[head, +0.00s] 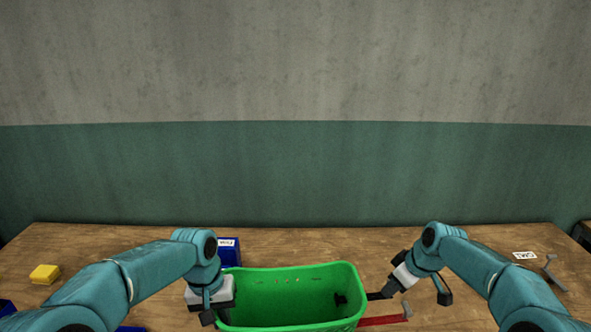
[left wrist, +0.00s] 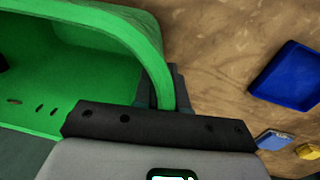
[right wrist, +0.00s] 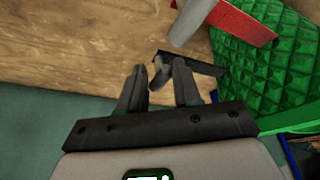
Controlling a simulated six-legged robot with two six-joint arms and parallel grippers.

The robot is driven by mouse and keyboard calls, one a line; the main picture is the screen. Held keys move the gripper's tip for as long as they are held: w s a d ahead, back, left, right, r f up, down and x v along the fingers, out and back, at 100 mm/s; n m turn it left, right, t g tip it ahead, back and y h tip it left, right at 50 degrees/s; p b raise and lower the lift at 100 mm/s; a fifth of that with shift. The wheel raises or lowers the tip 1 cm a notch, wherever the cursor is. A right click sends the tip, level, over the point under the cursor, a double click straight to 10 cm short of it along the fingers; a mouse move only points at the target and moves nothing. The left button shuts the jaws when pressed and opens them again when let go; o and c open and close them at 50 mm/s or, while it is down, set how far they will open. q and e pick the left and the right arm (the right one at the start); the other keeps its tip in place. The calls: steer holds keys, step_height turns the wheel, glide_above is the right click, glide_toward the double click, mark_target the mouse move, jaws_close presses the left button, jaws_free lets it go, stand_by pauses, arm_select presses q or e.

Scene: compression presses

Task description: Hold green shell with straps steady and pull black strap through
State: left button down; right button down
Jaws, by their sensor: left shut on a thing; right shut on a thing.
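The green shell (head: 290,270), an open box with a textured outer wall (right wrist: 265,65), sits at the bottom middle of the head view. My left gripper (head: 209,312) is at its left side; in the left wrist view its fingers (left wrist: 160,88) are shut on the shell's rim (left wrist: 152,55). The black strap (head: 375,296) sticks out of the shell's right wall, and a dark piece shows inside that wall. My right gripper (head: 389,290) is shut on the strap's outer end, right of the shell. The strap also shows near the fingers in the right wrist view (right wrist: 205,67).
A red strip (head: 380,320) with a grey metal piece (head: 407,310) lies right of the shell. A blue bin (head: 229,248) stands behind left. A yellow block (head: 45,273) is far left; a white label (head: 524,255) and grey bracket (head: 554,273) are far right. The table behind the shell is bare.

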arm_select(q)
steer(key=shift+s+f, duration=0.1)
steer(key=shift+f, duration=0.2)
arm_select(e)
steer(key=shift+d, duration=0.55)
steer(key=c, duration=0.7)
jaws_free()
steer(key=v, duration=1.2)
arm_select(q)
steer(key=c, duration=1.1)
jaws_free()
steer(key=shift+r, duration=0.1)
